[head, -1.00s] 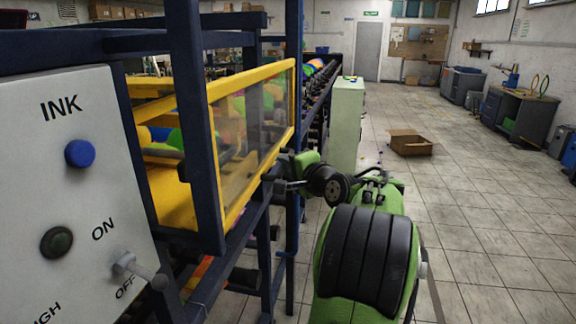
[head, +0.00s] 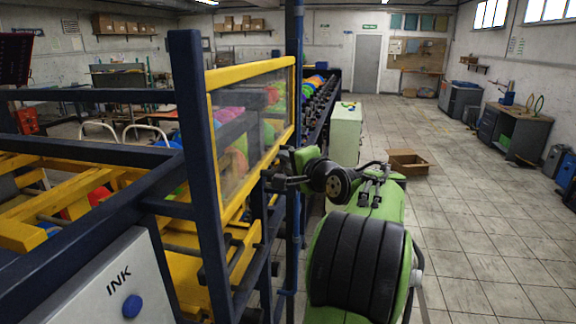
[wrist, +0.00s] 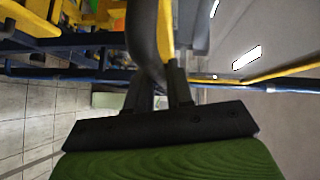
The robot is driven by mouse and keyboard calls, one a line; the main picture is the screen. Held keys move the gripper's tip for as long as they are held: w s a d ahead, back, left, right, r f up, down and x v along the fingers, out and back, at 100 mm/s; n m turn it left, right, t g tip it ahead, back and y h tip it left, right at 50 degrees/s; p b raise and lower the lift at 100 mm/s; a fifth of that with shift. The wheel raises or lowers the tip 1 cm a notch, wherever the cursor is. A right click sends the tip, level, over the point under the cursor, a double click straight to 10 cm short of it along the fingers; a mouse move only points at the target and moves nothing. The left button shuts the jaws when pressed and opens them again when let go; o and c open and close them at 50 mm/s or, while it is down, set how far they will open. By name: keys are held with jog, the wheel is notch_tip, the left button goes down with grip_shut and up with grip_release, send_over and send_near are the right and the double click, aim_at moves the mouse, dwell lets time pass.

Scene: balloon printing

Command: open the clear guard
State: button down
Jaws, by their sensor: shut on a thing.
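The clear guard (head: 238,150) is a see-through panel in a yellow frame on the side of the machine. It stands upright and raised, with an open gap below its lower edge showing the yellow parts inside. My gripper (head: 272,180) is at the guard's lower right area in the head view. In the wrist view, my gripper (wrist: 158,78) is shut on a dark curved handle (wrist: 143,35) beside the yellow frame edge (wrist: 166,30). My arm partly hides the fingertips in the head view.
A grey control box with a blue INK button (head: 132,306) stands at the lower left. A dark blue post (head: 198,160) rises beside the guard. A pale green cabinet (head: 345,133) and an open cardboard box (head: 408,163) stand beyond. The tiled floor at right is clear.

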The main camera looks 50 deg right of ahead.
notch_tip(320, 180, up, 4)
jog(key=shift+r+p, duration=0.2)
jog(key=shift+p, duration=1.05)
jog(key=c, duration=1.1)
grip_release()
jog(key=shift+f, duration=0.1)
jog(key=v, duration=1.6)
jog(key=shift+b, duration=0.45)
